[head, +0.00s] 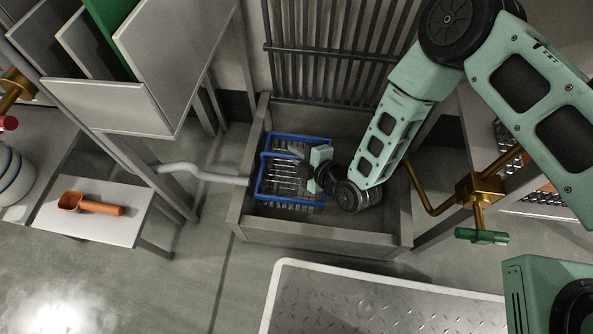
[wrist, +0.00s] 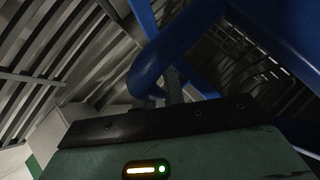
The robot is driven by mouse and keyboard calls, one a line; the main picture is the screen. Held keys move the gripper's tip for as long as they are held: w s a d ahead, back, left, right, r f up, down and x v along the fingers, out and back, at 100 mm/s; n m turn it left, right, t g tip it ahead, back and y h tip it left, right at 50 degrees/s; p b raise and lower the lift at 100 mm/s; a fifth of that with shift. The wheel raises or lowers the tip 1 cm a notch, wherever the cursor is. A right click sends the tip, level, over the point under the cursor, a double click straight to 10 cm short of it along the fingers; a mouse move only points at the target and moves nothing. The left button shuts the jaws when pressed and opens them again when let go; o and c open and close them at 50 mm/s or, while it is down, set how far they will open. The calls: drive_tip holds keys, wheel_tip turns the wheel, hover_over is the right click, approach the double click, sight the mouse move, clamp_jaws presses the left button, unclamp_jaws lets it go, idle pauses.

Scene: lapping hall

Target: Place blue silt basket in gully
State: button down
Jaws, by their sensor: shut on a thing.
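The blue silt basket (head: 290,138) has a blue rim and a dark wire body. In the head view it is inside the grey box-shaped gully (head: 325,232), towards its left side. My gripper (head: 318,168) is at the basket's right side, shut on it. In the wrist view a thick blue bar of the basket (wrist: 175,52) crosses close in front of my gripper (wrist: 170,95), and wire mesh shows at the right. Whether the basket's bottom touches the gully floor is hidden.
A slatted grate (head: 330,45) leans behind the gully. A grey pipe (head: 205,176) enters from the left. A brass pipe with a green-handled valve (head: 480,190) stands to the right. A tread plate (head: 370,305) lies in front. An orange scoop (head: 90,204) rests on a white board at left.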

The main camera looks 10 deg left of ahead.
drive_tip(key=b, duration=0.3)
hover_over(297, 176)
wheel_tip(297, 176, down, 6)
drive_tip(key=shift+w+a+f, duration=0.1)
drive_tip(key=shift+w, duration=0.05)
drive_tip(key=shift+r, duration=0.2)
drive_tip(key=shift+f, duration=0.15)
drive_tip(key=c, duration=1.5)
unclamp_jaws()
drive_tip(key=shift+r+p, duration=0.25)
drive_tip(key=shift+p, duration=0.05)
drive_tip(key=p+v, duration=0.5)
drive_tip(key=v, duration=0.5)
drive_tip(key=shift+s+d+r, duration=0.1)
drive_tip(key=shift+s+d, duration=0.15)
drive_tip(key=shift+d, duration=0.05)
drive_tip(key=shift+s+d+r, duration=0.15)
drive_tip(key=shift+s+d, duration=0.15)
drive_tip(key=shift+d, duration=0.15)
